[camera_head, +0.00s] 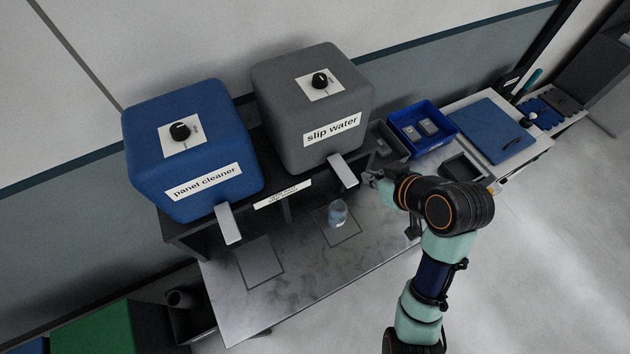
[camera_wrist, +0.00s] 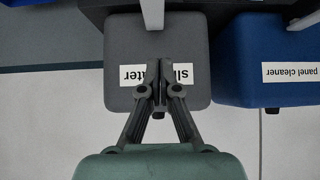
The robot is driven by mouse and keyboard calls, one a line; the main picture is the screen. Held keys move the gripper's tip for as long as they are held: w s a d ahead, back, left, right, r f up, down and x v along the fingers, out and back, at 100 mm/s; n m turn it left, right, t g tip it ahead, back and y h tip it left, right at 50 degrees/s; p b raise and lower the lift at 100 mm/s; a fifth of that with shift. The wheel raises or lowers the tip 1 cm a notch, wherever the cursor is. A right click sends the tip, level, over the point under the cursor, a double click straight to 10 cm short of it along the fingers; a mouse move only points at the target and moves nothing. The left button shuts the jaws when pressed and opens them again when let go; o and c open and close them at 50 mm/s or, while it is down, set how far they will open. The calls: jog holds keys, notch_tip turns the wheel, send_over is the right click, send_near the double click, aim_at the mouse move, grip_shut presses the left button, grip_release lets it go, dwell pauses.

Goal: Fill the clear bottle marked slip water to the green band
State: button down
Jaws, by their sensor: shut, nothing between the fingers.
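The grey dispenser marked slip water (camera_head: 308,105) stands at the back, with a black knob (camera_head: 320,80) on a white plate on its upper face and a pale spout (camera_head: 343,170) below its label. A clear bottle (camera_head: 338,212) stands upright on the square outline under that spout. Its label, green band and liquid level are too small to tell. My gripper (camera_head: 372,178) is right of the spout, apart from the bottle. In the wrist view my gripper (camera_wrist: 160,88) is shut and empty, its fingertips in front of the slip water label (camera_wrist: 182,76), which appears upside down.
The blue panel cleaner dispenser (camera_head: 190,150) stands left of the grey one, with its own spout (camera_head: 228,224) above an empty square (camera_head: 260,262). A blue bin (camera_head: 420,128) with grey items and a blue board (camera_head: 485,132) lie to the right. The front table surface (camera_head: 300,295) is clear.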

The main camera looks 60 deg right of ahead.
jog(key=shift+s+d+r, duration=0.15)
jog(key=shift+s+d, duration=0.05)
jog(key=shift+s, duration=0.25)
jog(key=shift+d, duration=0.15)
send_over(348, 177)
jog(key=s+a, duration=0.1)
jog(key=s, duration=0.1)
notch_tip(348, 177, down, 7)
jog(key=shift+a+f, duration=0.1)
jog(key=shift+f, duration=0.1)
notch_tip(348, 177, down, 2)
jog(key=shift+s+a+f+p, duration=0.1)
jog(key=shift+f+p, duration=0.15)
jog(key=shift+p, duration=0.05)
jog(key=shift+f, duration=0.6)
jog(key=shift+f, duration=0.1)
